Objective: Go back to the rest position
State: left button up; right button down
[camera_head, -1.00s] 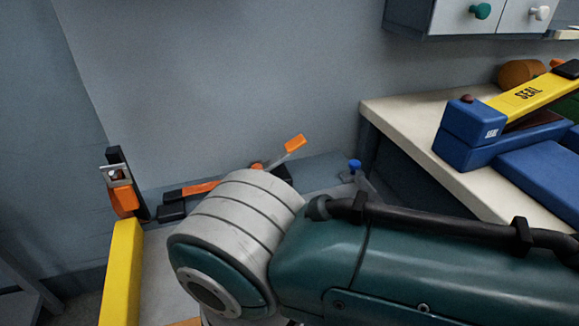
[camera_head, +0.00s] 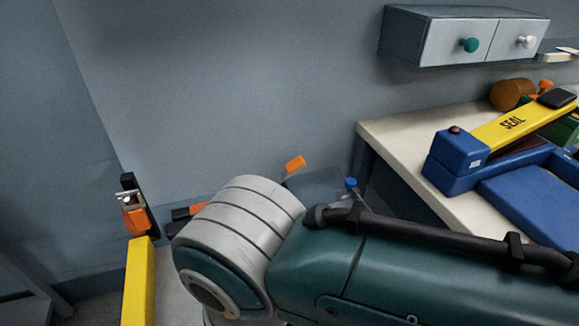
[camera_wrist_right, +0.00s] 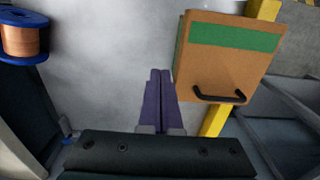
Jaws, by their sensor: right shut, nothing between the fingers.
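My right gripper (camera_wrist_right: 159,98) shows in the right wrist view with its two purple fingers together and nothing between them. It points at a bare grey-white surface. In the head view a large teal and white arm link of mine crosses the lower middle and right. Neither gripper's fingers show in the head view. The link hides much of the low area behind it.
A worktable (camera_head: 393,124) at right holds a blue and yellow sealer (camera_head: 515,120). A cabinet (camera_head: 450,38) hangs above. A yellow post (camera_head: 138,285) stands at left. The right wrist view shows an orange-brown box (camera_wrist_right: 225,60) and a copper spool (camera_wrist_right: 22,40).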

jog(key=s+a+r+y+p, duration=0.3)
jog(key=s+r+y, duration=0.15)
jog(key=r, duration=0.25)
jog(key=s+d+r+m+t+h+p, duration=0.1)
jog(key=d+r+h+p, duration=0.15)
jog(key=d, duration=0.55)
jog(key=s+d+r+t+h+p, duration=0.15)
jog(key=d+r, duration=0.25)
jog(key=d, duration=0.4)
jog(key=s+d+r+m+t+h+p, duration=0.1)
jog(key=d+r, duration=0.2)
jog(key=d, duration=0.5)
notch_tip(320, 180, up, 36)
jog(key=p, duration=3.6)
jog(key=shift+r+y, duration=0.15)
jog(key=shift+y, duration=0.2)
